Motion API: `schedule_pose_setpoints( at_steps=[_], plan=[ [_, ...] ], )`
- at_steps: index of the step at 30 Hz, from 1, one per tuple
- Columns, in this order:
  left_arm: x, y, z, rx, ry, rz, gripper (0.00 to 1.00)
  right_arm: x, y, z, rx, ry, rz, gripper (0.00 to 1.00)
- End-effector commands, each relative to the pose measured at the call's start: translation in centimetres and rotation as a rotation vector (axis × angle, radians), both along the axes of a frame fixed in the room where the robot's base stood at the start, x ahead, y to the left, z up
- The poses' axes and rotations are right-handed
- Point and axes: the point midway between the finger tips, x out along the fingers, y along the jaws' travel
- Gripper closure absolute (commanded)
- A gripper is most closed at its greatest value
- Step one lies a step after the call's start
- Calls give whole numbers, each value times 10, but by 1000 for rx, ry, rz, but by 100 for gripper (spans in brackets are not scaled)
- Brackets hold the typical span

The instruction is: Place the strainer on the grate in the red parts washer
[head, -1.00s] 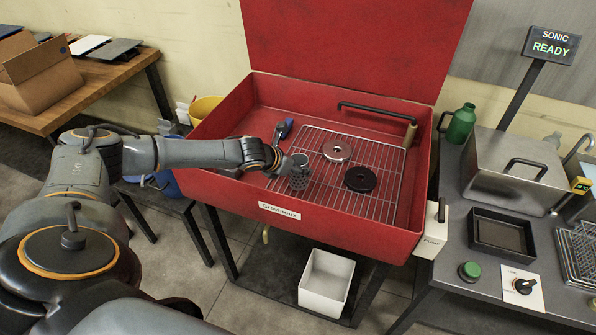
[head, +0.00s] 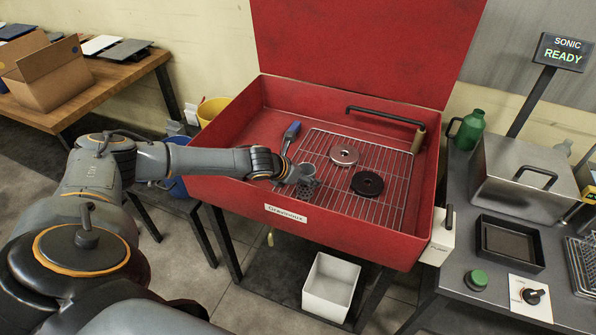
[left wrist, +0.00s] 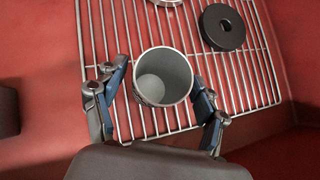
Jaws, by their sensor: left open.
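The strainer, a grey perforated cup (head: 306,189), stands upright on the left front part of the wire grate (head: 385,212) in the red parts washer (head: 345,232). In the left wrist view I look into the strainer's open round mouth (left wrist: 163,78), with bars of the grate around it. My left gripper (head: 300,178) is open at the strainer. In the left wrist view, one finger of the left gripper (left wrist: 162,90) is on each side of the cup, with gaps visible between fingers and wall. My right gripper is not in view.
A silver disc (head: 343,156) and a black ring (head: 367,184) lie on the grate. A blue-handled brush (head: 290,134) lies by its left edge. A black pipe (head: 385,116) crosses the washer's back. The grate's right side is free.

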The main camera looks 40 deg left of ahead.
Motion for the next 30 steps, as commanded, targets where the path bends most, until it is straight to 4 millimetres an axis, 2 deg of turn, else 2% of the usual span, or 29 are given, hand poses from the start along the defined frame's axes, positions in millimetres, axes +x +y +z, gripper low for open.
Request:
schedule_pose_setpoints(
  at_steps=[5,12,18,23,30],
  plan=[
    [-17,5,17,2,1,1,28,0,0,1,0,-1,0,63],
    [-52,11,52,3,0,1,28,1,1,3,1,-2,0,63],
    [-75,14,74,2,1,1,28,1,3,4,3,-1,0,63],
    [-82,15,82,0,1,1,28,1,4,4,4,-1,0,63],
    [-83,15,82,1,1,2,28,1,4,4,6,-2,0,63]
  ],
)
